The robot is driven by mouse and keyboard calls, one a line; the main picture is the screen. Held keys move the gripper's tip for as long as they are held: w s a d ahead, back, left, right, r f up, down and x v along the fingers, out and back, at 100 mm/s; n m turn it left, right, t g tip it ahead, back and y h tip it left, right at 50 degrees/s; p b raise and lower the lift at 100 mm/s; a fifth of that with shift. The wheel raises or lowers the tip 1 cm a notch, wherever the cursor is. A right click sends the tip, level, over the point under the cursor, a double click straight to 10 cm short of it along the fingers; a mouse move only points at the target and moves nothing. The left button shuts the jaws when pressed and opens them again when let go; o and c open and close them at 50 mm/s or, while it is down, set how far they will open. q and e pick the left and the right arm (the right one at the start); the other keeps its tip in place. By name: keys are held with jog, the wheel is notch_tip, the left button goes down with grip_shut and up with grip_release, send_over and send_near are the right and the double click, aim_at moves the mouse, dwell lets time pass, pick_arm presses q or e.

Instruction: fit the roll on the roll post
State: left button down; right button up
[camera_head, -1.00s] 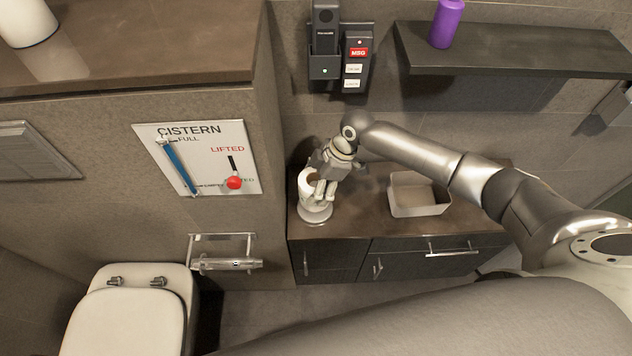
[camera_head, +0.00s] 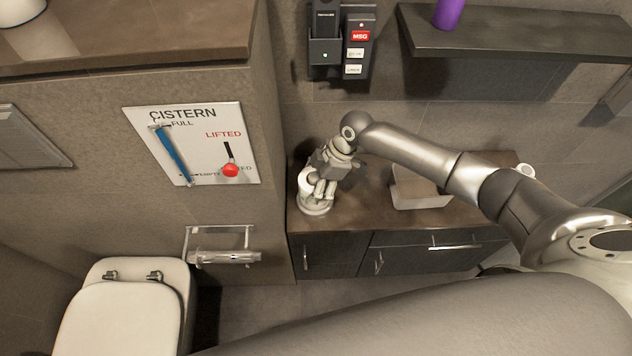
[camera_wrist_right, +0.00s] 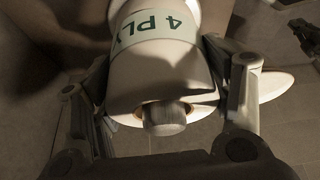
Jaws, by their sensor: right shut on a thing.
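The white roll (camera_head: 306,183) is on the dark counter by the left panel. It also shows in the right wrist view (camera_wrist_right: 160,65), with a green "4 PLY" label. A pale round knob (camera_wrist_right: 165,118), apparently the roll post's end, stands in the mouth of its core. A pale disc-shaped base (camera_head: 314,208) lies under the roll; its edge shows behind the roll in the wrist view. My right gripper (camera_head: 325,188) is shut on the roll, one finger on each side. How far down the post the roll sits is hidden. My left gripper is not in view.
An open pale box (camera_head: 420,196) stands right of the gripper, under my right arm. A small white round thing (camera_head: 525,170) sits farther right. A wall bracket with a silver roller (camera_head: 225,257) hangs on the left panel, above the floor beside the toilet (camera_head: 125,315).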

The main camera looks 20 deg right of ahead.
jog(key=o, duration=1.1)
jog(key=v, duration=1.2)
